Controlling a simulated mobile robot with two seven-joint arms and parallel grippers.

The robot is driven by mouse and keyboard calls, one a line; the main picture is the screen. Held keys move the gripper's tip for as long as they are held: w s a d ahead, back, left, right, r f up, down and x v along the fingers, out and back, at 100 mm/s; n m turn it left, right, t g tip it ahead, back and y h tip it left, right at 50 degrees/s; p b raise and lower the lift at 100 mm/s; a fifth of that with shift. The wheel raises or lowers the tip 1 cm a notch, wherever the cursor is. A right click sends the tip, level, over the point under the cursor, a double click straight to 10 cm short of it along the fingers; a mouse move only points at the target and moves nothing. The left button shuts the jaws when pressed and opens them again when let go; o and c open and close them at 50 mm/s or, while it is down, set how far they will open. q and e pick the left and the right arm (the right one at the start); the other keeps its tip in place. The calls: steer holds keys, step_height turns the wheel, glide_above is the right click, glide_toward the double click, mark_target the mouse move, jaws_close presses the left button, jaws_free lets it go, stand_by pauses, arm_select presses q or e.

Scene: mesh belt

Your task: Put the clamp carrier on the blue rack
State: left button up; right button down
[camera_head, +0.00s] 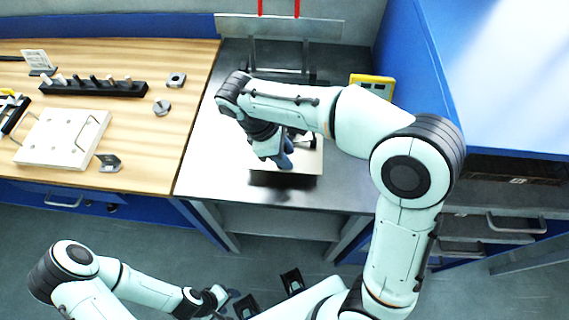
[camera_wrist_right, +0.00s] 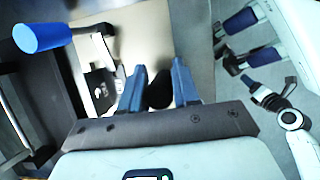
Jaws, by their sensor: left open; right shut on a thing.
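The clamp carrier, a cream plate (camera_head: 312,160) with a metal clamp, lies beneath my right gripper (camera_head: 285,163) on the dark metal bench, partly hidden by the arm. In the right wrist view the cream plate (camera_wrist_right: 130,30) shows a clamp (camera_wrist_right: 100,85) with a blue handle (camera_wrist_right: 42,37). My right gripper (camera_wrist_right: 160,80) has its blue fingers closed around a dark knob-like part over the plate. Whether the plate is lifted cannot be told. My left gripper (camera_head: 245,303) is low in front, empty and apart from the bench. I cannot identify the blue rack for certain.
A wooden table (camera_head: 190,70) at left holds a white plate with handles (camera_head: 62,138), a black block with pegs (camera_head: 92,87) and small parts. A yellow-framed device (camera_head: 372,82) stands behind my right arm. A large blue unit (camera_head: 400,35) with drawers stands at right.

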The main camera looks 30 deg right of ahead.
step_height(320, 180, down, 5)
steer(key=shift+r+b, duration=0.1)
steer(key=shift+b, duration=0.25)
steer(key=c, duration=0.8)
jaws_free()
